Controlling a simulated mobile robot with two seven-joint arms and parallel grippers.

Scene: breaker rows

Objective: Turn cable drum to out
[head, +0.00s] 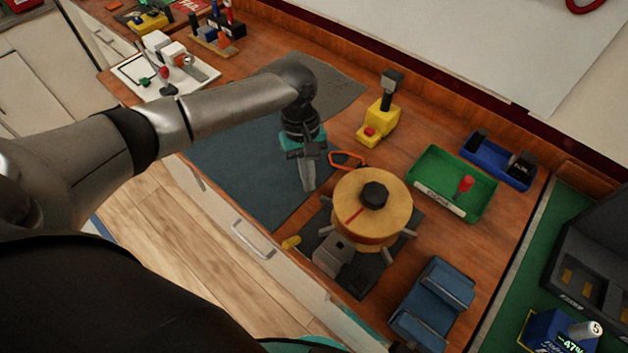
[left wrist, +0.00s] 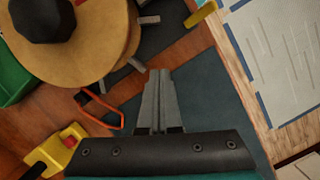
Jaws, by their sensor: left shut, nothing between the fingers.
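The cable drum (head: 390,188) is a round tan wooden disc with a black knob (head: 374,195) at its centre and a red line on its top. It stands on a dark mat with grey pegs around it. My left gripper (head: 308,186) points down over the blue-grey mat, to the left of the drum and apart from it. Its fingers are shut with nothing between them. In the left wrist view the drum (left wrist: 100,50) is at the upper left and the fingertips (left wrist: 159,74) are beside its edge. No label for "out" is legible. My right gripper is not seen.
A yellow device with a red button (head: 377,122), a green tray (head: 432,206) and a blue bin (head: 481,166) stand beyond. A blue block-like holder (head: 432,300) is nearer. The blue-grey mat (head: 235,150) is mostly clear.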

